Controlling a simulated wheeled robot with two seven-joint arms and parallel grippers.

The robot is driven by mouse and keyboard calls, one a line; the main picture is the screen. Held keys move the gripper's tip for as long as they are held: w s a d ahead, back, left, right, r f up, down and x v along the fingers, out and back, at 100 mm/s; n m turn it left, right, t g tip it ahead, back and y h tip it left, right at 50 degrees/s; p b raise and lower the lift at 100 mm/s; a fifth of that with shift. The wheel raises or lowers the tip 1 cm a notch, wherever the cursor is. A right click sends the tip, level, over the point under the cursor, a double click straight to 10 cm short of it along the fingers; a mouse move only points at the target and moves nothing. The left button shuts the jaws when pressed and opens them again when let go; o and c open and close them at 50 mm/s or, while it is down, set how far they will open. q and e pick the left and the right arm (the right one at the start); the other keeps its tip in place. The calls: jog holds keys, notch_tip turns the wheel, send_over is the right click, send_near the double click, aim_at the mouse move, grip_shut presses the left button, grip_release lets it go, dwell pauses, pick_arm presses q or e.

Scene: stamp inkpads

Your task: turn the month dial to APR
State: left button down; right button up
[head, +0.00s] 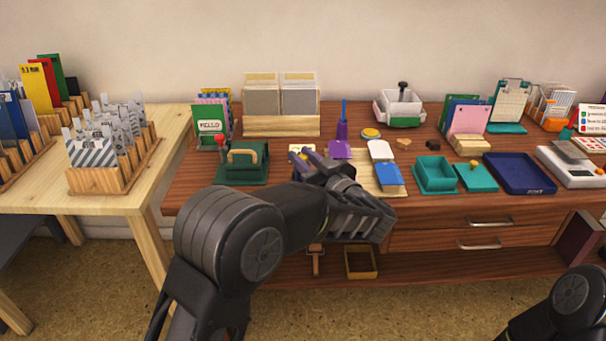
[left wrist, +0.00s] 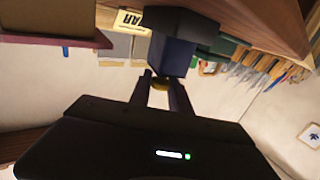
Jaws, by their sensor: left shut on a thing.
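In the left wrist view, a small brass-yellow knob (left wrist: 160,84), which I take for the month dial, sits between the fingertips of my left gripper (left wrist: 161,93). The gripper is shut on it. The knob is on the end of a dark purple-blue block (left wrist: 171,57). A cream label (left wrist: 130,20) with black letters shows beside the block; it is too small and tilted to read surely. In the head view, my left gripper (head: 322,170) reaches over the front of the desk, and its wrist hides the dial. My right gripper is out of frame.
A green stamp press (head: 243,163) stands just left of the gripper. A blue-and-white pad (head: 388,175) and an open teal box (head: 435,174) lie to the right. A navy tray (head: 520,173) is farther right. Card holders (head: 281,105) line the back.

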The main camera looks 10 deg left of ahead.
pick_arm(q)
jog(key=n+g+y+p, duration=0.2)
jog(key=shift+d+r+g, duration=0.1)
jog(key=shift+r+g, duration=0.2)
jog(key=shift+f+n+g+y+p, duration=0.25)
jog(key=shift+n+g+y+p, duration=0.25)
jog(key=shift+n+g+p, duration=0.3)
jog(key=c, duration=1.3)
grip_release()
jog(key=shift+f, duration=0.1)
jog(key=shift+o, duration=0.2)
jog(key=shift+p+v, duration=0.45)
jog(key=shift+v, duration=3.3)
